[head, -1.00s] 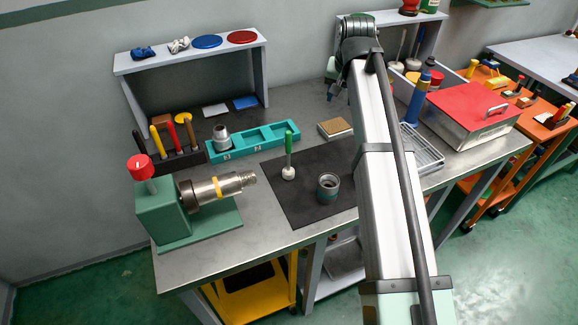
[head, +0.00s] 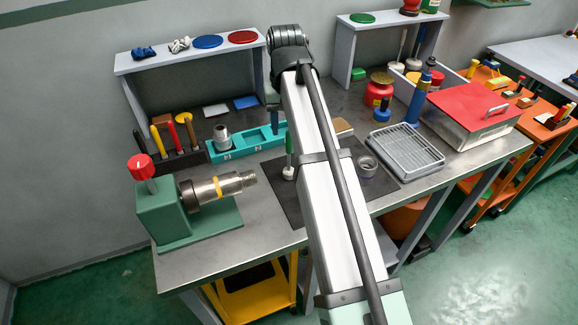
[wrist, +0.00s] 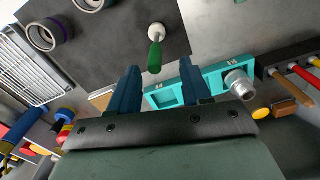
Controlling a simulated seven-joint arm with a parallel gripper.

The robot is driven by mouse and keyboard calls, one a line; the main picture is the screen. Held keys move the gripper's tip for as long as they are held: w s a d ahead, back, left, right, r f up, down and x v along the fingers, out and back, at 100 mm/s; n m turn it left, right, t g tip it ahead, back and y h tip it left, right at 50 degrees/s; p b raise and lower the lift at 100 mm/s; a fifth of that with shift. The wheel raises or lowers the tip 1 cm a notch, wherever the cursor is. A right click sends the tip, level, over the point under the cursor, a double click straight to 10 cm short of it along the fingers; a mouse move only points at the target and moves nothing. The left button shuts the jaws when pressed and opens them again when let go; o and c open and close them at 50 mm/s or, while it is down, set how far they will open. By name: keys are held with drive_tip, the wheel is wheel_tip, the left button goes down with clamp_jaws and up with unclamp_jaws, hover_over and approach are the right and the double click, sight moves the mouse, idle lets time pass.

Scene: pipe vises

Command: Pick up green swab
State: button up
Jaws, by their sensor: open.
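The green swab (head: 289,161) stands upright on the black mat (head: 283,193), its white round head down on the mat. My arm hides part of its right side in the head view. In the wrist view the swab's green handle (wrist: 154,57) points toward me, with the white head beyond it. My gripper (wrist: 160,67) is open and empty, its two blue fingers apart. The handle's end shows just past the fingertips, between them in the picture. In the head view my gripper (head: 274,122) is behind the swab, over the teal tray; its tips are hard to make out.
The teal tray (head: 235,150) holds a metal fitting (head: 222,137). A grey ring-shaped fitting (head: 367,166) stands on the mat to the right. A green vise (head: 164,212) grips a pipe at the left. A wire basket (head: 405,150) and red-lidded box (head: 470,105) stand right.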

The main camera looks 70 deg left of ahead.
sight(289, 152)
drive_tip(key=shift+w+f, duration=0.2)
drive_tip(key=shift+f, duration=1.8)
drive_tip(key=shift+w+f, duration=0.15)
drive_tip(key=shift+f, duration=1.8)
clamp_jaws()
